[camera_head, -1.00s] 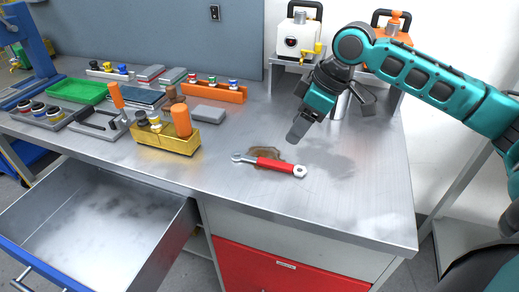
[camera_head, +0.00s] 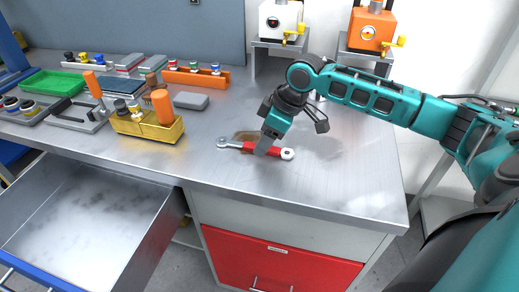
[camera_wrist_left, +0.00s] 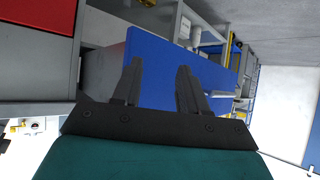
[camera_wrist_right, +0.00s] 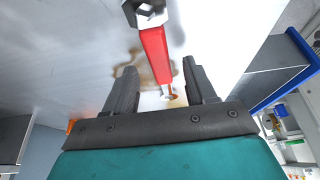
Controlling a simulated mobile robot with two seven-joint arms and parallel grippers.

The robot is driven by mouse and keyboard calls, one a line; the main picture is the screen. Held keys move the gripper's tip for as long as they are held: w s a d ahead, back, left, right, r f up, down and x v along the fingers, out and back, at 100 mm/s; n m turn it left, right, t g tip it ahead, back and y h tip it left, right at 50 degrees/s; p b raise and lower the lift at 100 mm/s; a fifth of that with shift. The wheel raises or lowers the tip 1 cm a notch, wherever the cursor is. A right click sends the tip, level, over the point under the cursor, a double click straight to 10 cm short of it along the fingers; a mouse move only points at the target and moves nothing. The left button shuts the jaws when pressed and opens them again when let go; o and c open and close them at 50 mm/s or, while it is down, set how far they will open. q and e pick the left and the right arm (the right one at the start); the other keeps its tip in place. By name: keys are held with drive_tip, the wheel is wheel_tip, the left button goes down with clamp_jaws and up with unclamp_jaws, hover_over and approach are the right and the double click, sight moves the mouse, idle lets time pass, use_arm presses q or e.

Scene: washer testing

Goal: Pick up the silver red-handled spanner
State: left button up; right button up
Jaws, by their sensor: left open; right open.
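The silver spanner with a red handle (camera_head: 276,152) lies flat on the metal workbench, over a brown stain. My right gripper (camera_head: 262,147) is open and low over the spanner, its fingers covering part of the handle in the head view. In the right wrist view the red handle (camera_wrist_right: 155,52) runs between the two open fingers of the right gripper (camera_wrist_right: 160,88). Whether the fingers touch it I cannot tell. My left gripper (camera_wrist_left: 157,82) is open and empty in the left wrist view, facing a blue panel. It is not in the head view.
A yellow holder (camera_head: 148,128) with orange-handled tools stands left of the spanner. An orange rack (camera_head: 196,78) and a grey box (camera_head: 190,101) are behind. An open drawer (camera_head: 90,215) juts out at front left. The bench right of the spanner is clear.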

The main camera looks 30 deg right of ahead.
drive_tip(key=shift+w+a+f, duration=0.15)
drive_tip(key=shift+f, duration=0.4)
drive_tip(key=shift+f, duration=0.1)
clamp_jaws()
idle(0.4)
